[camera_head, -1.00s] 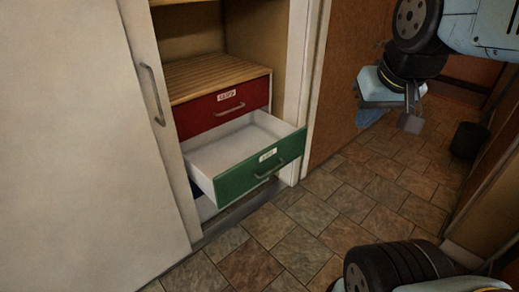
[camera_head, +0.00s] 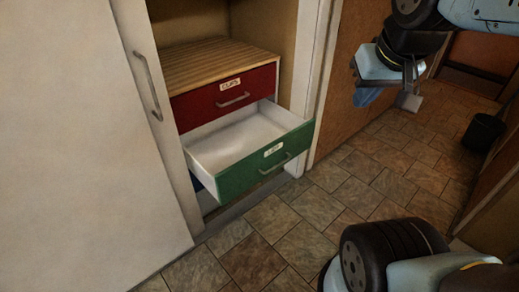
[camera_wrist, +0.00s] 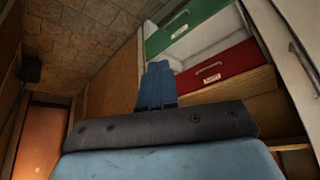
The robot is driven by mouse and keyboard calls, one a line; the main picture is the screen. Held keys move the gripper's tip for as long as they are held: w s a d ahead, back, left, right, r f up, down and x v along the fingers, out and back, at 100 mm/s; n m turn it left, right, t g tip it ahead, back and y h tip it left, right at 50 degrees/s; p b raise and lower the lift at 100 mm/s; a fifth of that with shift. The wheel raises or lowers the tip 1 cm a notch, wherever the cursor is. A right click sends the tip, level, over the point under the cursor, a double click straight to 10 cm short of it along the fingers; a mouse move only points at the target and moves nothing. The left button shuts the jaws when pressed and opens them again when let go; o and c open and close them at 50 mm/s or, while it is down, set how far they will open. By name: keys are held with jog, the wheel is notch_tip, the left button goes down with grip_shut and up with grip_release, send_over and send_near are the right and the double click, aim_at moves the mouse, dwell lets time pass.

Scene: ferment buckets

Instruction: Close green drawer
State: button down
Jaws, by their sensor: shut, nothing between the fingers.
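The green drawer (camera_head: 262,162) is pulled well out of the cabinet, and its white inside shows empty. It has a white label and a grey handle on its front. It also shows at the top of the wrist view (camera_wrist: 185,27). My gripper (camera_head: 408,100) hangs to the right of the drawer in the head view, apart from it, in front of the brown panel. In the wrist view its blue fingers (camera_wrist: 158,86) are together with nothing between them. The red drawer (camera_head: 225,95) above the green one is shut.
A white sliding door (camera_head: 75,140) with a grey handle covers the cabinet's left side. A white door post (camera_head: 314,75) stands right of the drawers. The tiled floor (camera_head: 300,212) in front is clear.

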jog(key=w+f+m, duration=0.1)
jog(key=w+f, duration=0.5)
jog(key=w, duration=0.5)
jog(key=m+t+y, duration=0.2)
jog(key=m+y, duration=0.4)
jog(key=m, duration=0.4)
send_near(257, 158)
jog(key=s+f+x, duration=0.1)
jog(key=x, duration=0.4)
jog(key=shift+w+a+r, duration=0.2)
jog(key=shift+w, duration=0.5)
